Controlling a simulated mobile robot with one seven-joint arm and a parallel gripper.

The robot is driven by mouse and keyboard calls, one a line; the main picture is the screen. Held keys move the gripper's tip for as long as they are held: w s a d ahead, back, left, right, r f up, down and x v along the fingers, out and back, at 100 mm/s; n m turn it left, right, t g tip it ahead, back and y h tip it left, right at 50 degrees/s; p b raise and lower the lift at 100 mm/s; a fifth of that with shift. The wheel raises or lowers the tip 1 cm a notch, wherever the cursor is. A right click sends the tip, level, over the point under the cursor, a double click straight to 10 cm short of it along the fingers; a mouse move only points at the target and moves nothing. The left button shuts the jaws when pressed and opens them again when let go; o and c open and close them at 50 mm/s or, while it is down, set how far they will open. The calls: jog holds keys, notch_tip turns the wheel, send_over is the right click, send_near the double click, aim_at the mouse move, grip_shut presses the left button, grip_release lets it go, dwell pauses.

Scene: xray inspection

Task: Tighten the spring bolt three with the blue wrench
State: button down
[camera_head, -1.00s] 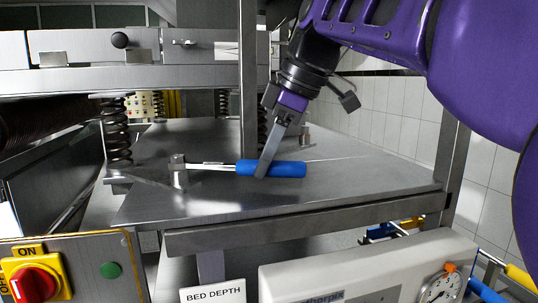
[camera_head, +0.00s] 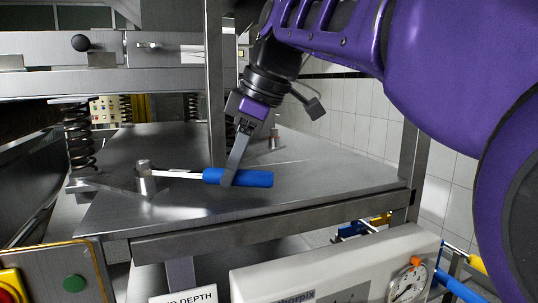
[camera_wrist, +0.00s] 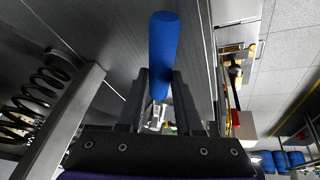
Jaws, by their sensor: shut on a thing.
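The blue-handled wrench (camera_head: 258,179) lies level just above or on the metal table plate (camera_head: 330,170) in the head view. Its bright shaft runs left to a metal bolt (camera_head: 145,178), and its head is at the bolt's upper part. I cannot tell how fully it is seated. My gripper (camera_head: 229,182) is shut on the blue handle, coming down from above right. In the wrist view the blue handle (camera_wrist: 164,45) passes between the two fingers of my gripper (camera_wrist: 160,75), and the wrench's far end is mostly hidden.
A coil spring (camera_head: 79,137) stands left of the bolt; it also shows in the wrist view (camera_wrist: 35,95). A vertical post (camera_head: 215,85) rises behind the wrench. Another bolt (camera_head: 273,140) stands further back. A panel with a green button (camera_head: 74,283) is at front left. The right of the plate is clear.

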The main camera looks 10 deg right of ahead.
jog(key=shift+s+r, duration=0.1)
jog(key=shift+r, duration=0.3)
jog(key=shift+a+r, duration=0.1)
jog(key=shift+r, duration=0.1)
jog(key=shift+r+p, duration=0.2)
jog(key=shift+p, duration=0.6)
jog(key=shift+s, duration=0.2)
jog(key=shift+w, duration=0.1)
jog(key=shift+f, duration=0.25)
dwell(0.9)
jog(key=shift+w+n, duration=0.3)
jog(key=shift+w, duration=0.1)
jog(key=shift+s+r+p, duration=0.15)
jog(key=shift+r+p, duration=1.35)
jog(key=shift+p, duration=0.25)
dwell(2.9)
